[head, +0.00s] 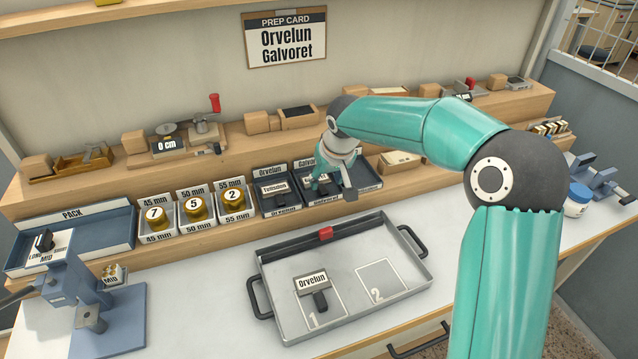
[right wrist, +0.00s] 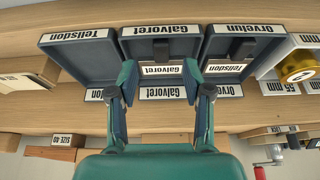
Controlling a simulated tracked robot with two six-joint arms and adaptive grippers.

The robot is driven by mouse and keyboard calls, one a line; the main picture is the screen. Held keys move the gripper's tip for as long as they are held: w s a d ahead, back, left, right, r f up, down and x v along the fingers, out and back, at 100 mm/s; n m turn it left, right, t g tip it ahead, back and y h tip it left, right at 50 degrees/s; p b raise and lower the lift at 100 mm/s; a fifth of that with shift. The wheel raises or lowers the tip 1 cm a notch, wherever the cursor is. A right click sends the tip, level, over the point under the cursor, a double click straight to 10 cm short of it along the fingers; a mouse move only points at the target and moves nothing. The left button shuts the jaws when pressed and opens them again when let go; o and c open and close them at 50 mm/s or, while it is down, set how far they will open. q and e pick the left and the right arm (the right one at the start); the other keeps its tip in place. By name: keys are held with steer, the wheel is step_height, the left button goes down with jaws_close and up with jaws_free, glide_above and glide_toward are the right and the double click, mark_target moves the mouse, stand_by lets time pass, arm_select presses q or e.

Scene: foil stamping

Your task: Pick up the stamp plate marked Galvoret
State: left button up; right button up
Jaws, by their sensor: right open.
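The stamp plate marked Galvoret (right wrist: 161,71) lies in the Galvoret bin (right wrist: 160,31) in the right wrist view, its white label facing up and a dark handle block beside it. My right gripper (right wrist: 159,82) is open over this bin, one finger on each side of the label; contact cannot be told. In the head view my right gripper (head: 325,184) and arm cover much of that bin and the plate. A plate marked Orvelun (head: 311,282) lies on space 1 of the grey tray (head: 415,283). Space 2 is empty. My left gripper is not in view.
The Orvelun bin (right wrist: 235,29) beside it holds a plate marked Tellsdon (right wrist: 227,67). The Tellsdon bin (right wrist: 75,36) looks empty where it shows. A prep card (head: 287,40) reads Orvelun, Galvoret.

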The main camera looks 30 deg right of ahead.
mark_target(322, 188)
steer(key=x, duration=0.2)
steer(key=p+x, duration=0.1)
steer(key=x, duration=0.2)
steer(key=shift+w, duration=0.25)
steer(key=shift+c, duration=0.2)
steer(key=shift+r, duration=0.1)
jaws_close()
